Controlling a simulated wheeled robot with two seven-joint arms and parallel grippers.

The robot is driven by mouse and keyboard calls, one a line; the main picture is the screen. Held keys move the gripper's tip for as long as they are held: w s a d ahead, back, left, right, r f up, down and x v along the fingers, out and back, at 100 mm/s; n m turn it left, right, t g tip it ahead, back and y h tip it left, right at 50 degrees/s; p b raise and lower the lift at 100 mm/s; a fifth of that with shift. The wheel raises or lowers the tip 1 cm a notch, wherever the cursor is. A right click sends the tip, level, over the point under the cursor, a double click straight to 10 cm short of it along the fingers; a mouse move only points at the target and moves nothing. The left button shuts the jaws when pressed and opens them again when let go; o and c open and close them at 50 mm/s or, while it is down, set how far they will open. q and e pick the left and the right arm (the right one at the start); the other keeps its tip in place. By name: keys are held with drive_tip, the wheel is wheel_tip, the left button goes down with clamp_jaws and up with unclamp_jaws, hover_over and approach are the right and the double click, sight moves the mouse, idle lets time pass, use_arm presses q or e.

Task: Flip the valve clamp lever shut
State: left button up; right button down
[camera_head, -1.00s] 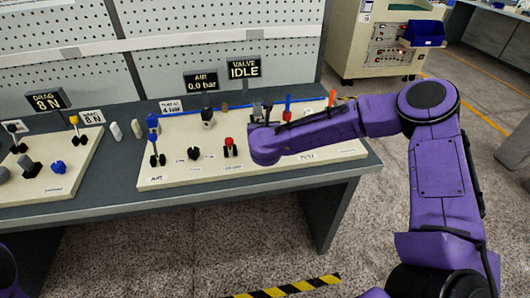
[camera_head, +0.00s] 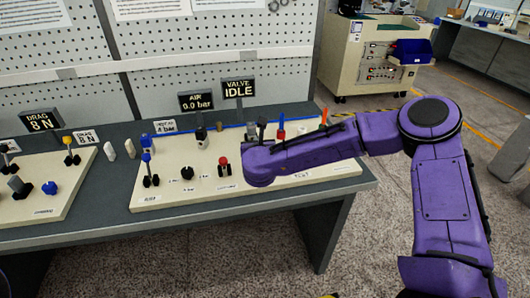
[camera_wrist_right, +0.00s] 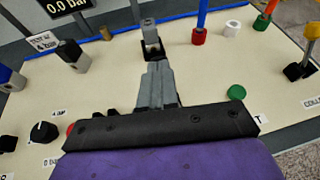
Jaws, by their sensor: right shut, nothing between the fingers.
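A small clamp with an upright grey lever (camera_wrist_right: 148,30) on a black base stands on the cream panel, just beyond my right fingertips in the right wrist view. It appears to be the valve clamp, though no readable label confirms this. My right gripper (camera_wrist_right: 156,85) is shut and empty, its grey fingers pointing at the clamp's base; I cannot tell whether they touch it. In the head view a dark upright piece (camera_head: 262,122) shows behind my purple right wrist, which hides part of the panel. The valve display (camera_head: 239,88) reads IDLE. My left gripper is not in view.
A green button (camera_wrist_right: 236,92) lies right of my fingers. A black knob (camera_wrist_right: 43,132) and a dark block (camera_wrist_right: 73,66) are at left. A pegboard (camera_head: 200,45) rises behind.

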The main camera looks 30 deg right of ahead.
drive_tip(key=w+r+b+v, duration=0.1)
drive_tip(key=r+b+v, duration=0.1)
drive_tip(key=v, duration=0.9)
drive_tip(key=shift+b, duration=0.5)
drive_tip(key=shift+w, duration=0.1)
